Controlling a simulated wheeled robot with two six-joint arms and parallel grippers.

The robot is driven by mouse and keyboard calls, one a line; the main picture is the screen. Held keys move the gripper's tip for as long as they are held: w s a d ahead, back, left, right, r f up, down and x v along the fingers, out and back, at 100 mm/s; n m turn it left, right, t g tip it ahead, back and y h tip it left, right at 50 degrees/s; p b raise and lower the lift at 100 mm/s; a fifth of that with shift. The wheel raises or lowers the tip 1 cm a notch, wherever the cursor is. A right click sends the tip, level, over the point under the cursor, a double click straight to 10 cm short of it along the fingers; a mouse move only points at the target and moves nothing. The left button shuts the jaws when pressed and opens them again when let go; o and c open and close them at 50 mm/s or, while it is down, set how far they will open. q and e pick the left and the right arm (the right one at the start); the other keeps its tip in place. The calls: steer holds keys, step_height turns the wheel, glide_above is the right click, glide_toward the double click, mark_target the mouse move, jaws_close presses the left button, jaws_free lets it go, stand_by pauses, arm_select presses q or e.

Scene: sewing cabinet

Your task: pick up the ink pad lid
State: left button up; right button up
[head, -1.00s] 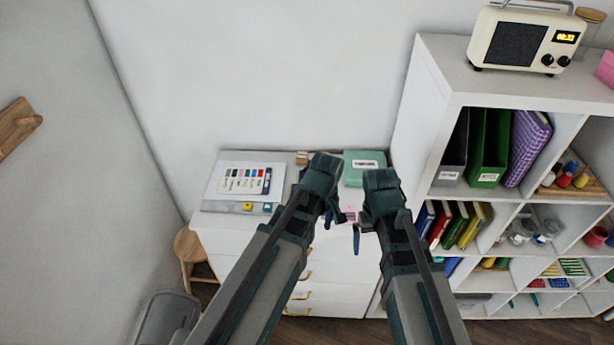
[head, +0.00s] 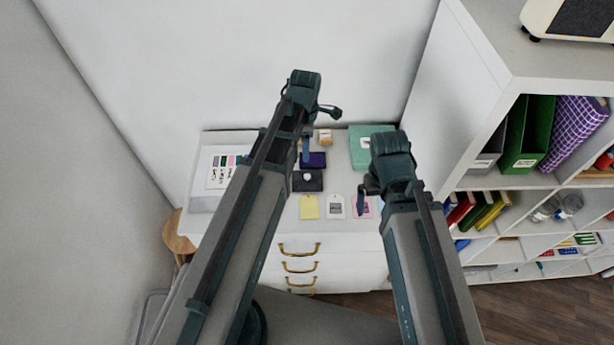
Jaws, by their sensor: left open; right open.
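A black flat piece with a small pale round mark (head: 307,181), which looks like the ink pad lid, lies on the white cabinet top (head: 283,222). A dark purple pad (head: 313,160), likely the ink pad, lies just behind it. My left gripper (head: 319,131) is open and empty above the back of the cabinet; one finger appears in front of the purple pad's left part. My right gripper (head: 369,188) is open, to the right of the black piece and over the cabinet's right side. Its fingers are partly hidden by its own body.
Yellow (head: 309,207), white (head: 336,206) and pink (head: 361,206) tags lie along the front. A small wooden stamp (head: 325,136) and a green box (head: 360,146) stand at the back. A printed sheet (head: 220,170) lies left. A tall shelf (head: 450,90) bounds the right.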

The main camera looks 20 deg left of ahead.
arm_select(q)
steer(key=b, duration=0.8)
glide_above(307, 176)
steer(key=f, duration=0.8)
steer(key=shift+w+a+f, duration=0.1)
steer(key=shift+a+f, duration=0.1)
steer(key=shift+f, duration=0.1)
steer(key=f+b, duration=0.1)
steer(key=b, duration=0.1)
steer(key=f+b, duration=0.1)
steer(key=f, duration=0.1)
steer(key=f+b, duration=0.2)
steer(key=shift+d+f+b, duration=0.15)
steer(key=shift+d+b, duration=0.1)
steer(key=shift+b, duration=0.1)
jaws_close()
